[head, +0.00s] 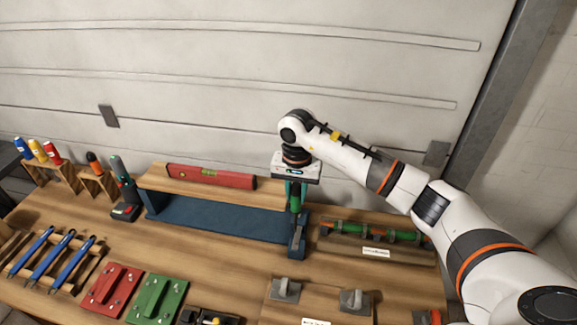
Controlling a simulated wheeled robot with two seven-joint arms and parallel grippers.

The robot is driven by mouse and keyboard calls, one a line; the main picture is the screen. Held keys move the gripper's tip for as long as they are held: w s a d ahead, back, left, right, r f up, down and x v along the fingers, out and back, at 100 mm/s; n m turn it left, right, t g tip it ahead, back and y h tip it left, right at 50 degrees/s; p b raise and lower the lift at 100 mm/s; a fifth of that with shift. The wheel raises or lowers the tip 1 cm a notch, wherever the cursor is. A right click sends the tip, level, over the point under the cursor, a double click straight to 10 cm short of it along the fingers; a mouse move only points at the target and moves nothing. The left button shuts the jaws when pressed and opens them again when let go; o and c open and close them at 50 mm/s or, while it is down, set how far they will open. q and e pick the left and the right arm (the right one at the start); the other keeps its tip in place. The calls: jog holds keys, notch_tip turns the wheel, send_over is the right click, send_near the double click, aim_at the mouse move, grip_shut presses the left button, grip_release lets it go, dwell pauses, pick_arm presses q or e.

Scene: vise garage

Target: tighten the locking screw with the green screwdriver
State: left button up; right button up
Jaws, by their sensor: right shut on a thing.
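My right gripper (295,184) points down at the right end of the blue workpiece stand. It is shut on the green screwdriver (296,204), whose green handle shows below and between the fingers. The screwdriver looks roughly upright, over a blue block (298,238) at the stand's right end. I cannot make out the locking screw, nor whether the screwdriver's tip touches anything. My left gripper is not in view.
A red spirit level (211,176) lies on the wooden board just left of my right gripper. A wooden rack (375,251) with a green tool stands to the right. Blue-handled tools (50,260), a red plate (112,290) and a green plate (157,299) are at front left.

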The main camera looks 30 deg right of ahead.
aim_at(297, 204)
jog(key=shift+w+d, duration=0.25)
jog(key=shift+d+f, duration=0.15)
jog(key=shift+f, duration=0.1)
jog(key=shift+s+f+b, duration=0.3)
jog(key=shift+f+b, duration=0.15)
jog(key=shift+f, duration=0.4)
jog(key=shift+f+b, duration=0.65)
jog(key=shift+f, duration=0.3)
jog(key=shift+w+f, duration=0.15)
jog(key=shift+f, duration=0.45)
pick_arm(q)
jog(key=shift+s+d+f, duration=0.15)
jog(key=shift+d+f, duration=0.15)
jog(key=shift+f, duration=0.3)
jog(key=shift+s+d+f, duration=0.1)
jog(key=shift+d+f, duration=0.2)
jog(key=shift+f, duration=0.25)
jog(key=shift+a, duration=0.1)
